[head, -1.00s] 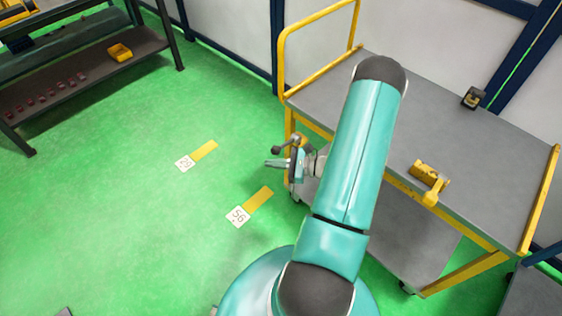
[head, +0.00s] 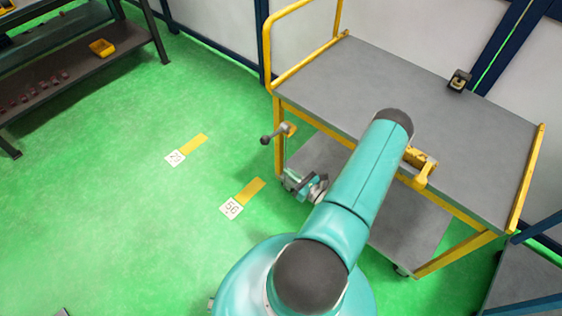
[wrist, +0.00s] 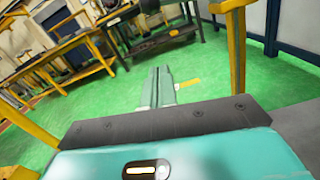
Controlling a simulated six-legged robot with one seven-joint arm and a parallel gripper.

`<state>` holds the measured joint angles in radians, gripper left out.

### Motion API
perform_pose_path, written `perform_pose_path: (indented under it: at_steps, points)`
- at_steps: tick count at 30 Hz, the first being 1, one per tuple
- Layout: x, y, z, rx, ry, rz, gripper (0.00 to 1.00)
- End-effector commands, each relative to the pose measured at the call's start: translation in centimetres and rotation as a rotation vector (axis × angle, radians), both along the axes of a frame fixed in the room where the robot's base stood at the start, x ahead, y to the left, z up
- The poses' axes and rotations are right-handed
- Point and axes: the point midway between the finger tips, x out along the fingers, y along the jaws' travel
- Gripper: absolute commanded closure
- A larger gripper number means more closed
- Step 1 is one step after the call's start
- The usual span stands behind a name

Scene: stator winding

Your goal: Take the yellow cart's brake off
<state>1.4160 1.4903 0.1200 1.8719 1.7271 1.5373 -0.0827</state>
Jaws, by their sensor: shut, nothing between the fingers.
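The yellow cart (head: 408,104) has a grey top, a lower shelf and yellow rails and legs. A lever with a dark round knob (head: 266,139) sticks out leftward from a yellow bracket on its near-left leg. Another yellow fitting (head: 420,168) sits on the near edge, partly behind my arm. I cannot tell from the picture which one is the brake. My gripper (head: 286,179) is below the knobbed lever and apart from it, beside the lower shelf. Its fingers (wrist: 160,84) are shut and empty in the wrist view, pointing over the green floor.
A yellow post (wrist: 235,50) stands close at right in the wrist view. A dark shelf rack (head: 80,75) with a yellow bin (head: 102,47) is at far left. A small dark device (head: 459,80) sits on the cart's back edge. Green floor left of the cart is free.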

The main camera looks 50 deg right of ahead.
Motion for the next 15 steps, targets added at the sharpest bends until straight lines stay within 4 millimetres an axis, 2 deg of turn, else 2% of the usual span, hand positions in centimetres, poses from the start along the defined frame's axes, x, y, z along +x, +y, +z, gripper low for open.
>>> perform_pose_path:
  at_steps: [15]
  points:
    - [9.6,0.3,0.6,-0.001,-0.002,0.004,1.00]
